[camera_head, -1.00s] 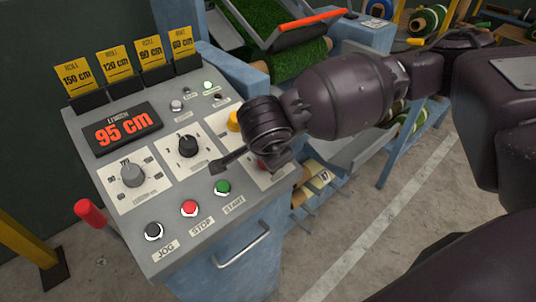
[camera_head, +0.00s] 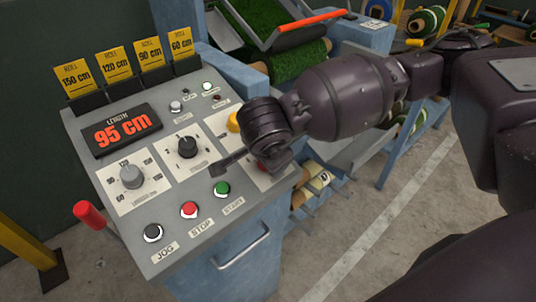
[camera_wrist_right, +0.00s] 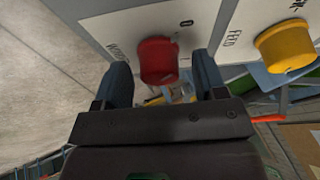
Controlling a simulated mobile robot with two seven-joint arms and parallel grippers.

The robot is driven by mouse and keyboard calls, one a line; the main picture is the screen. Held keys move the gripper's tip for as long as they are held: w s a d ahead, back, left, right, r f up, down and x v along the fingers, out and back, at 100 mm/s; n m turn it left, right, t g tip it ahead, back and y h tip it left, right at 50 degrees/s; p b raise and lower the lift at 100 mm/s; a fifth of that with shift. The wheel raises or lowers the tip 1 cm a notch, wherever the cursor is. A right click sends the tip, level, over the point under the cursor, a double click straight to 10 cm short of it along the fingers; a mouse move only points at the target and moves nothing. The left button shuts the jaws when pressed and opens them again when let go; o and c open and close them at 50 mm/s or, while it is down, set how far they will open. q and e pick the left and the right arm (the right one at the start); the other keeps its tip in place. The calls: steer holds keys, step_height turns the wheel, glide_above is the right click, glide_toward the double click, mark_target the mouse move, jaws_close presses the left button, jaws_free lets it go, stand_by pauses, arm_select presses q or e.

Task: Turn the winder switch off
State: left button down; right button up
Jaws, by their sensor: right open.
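The winder switch is a red knob (camera_wrist_right: 158,61) on a white plate, with a partly hidden label and a "0" mark beside it in the right wrist view. My right gripper (camera_wrist_right: 160,72) is open, with one finger on each side of the red knob. Whether the fingers touch it I cannot tell. In the head view the red knob (camera_head: 262,166) is mostly hidden behind my right gripper, which is over the right side of the sloped control panel (camera_head: 180,214). My left gripper is not in view.
A yellow feed knob (camera_wrist_right: 286,46) sits close beside the red one. The panel also has a black knob (camera_head: 187,147), a grey length dial (camera_head: 131,176), a green start button (camera_head: 222,189), a red stop button (camera_head: 189,209) and a 95 cm display (camera_head: 122,130).

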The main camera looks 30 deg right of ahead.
steer(key=p+v, duration=0.1)
steer(key=v, duration=1)
steer(key=shift+f, duration=0.1)
